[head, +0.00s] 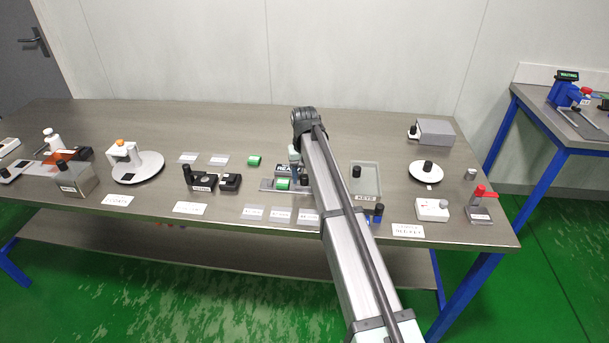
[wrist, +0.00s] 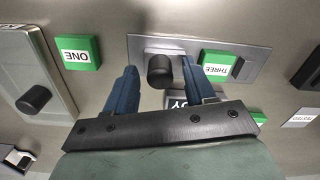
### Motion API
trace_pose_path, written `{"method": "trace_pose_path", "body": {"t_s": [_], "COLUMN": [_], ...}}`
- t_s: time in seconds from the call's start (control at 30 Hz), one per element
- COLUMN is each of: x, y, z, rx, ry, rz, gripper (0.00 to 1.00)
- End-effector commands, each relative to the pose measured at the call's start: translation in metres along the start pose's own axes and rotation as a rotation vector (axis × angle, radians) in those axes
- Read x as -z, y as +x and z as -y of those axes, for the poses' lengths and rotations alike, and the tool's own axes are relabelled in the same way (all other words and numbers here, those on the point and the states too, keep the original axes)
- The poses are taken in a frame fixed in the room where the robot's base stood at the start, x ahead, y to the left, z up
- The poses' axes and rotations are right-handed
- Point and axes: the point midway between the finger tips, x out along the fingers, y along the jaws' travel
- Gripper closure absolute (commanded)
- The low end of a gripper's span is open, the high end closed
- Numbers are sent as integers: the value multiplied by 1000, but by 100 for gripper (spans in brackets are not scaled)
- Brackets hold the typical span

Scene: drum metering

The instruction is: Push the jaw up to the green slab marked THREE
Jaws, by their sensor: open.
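The green slab marked THREE (wrist: 217,65) lies on a flat grey plate (wrist: 190,43), against a dark grey block (wrist: 243,69) at one end. It also shows in the head view (head: 283,184). The jaw with its upright black knob (wrist: 160,72) stands on the same plate, left of the slab in the wrist view, with a gap between. My gripper (wrist: 159,64) is open, its blue fingers on either side of the knob; contact cannot be told. The right finger is between knob and slab and overlaps the slab's near edge. In the head view my arm hides much of this.
A green slab marked ONE (wrist: 80,53) lies beside the plate. Another green slab (head: 254,161) lies apart on the table. A display (head: 284,169) stands behind the plate. A KEYS tray (head: 366,190) with a black knob is close by. Labelled white cards (head: 281,215) lie in front.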

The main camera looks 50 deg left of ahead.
Motion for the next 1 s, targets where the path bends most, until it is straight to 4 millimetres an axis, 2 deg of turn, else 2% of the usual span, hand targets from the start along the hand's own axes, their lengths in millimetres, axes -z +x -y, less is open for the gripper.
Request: {"method": "trace_pose_path", "body": {"t_s": [0.13,0.6,0.77,1.0], "x": [0,0,3,12], "y": [0,0,0,0], "z": [0,0,10,44], "rx": [0,0,0,2], "ry": [0,0,-1,-1], "rz": [0,0,0,0], "gripper": [46,88,88,88]}}
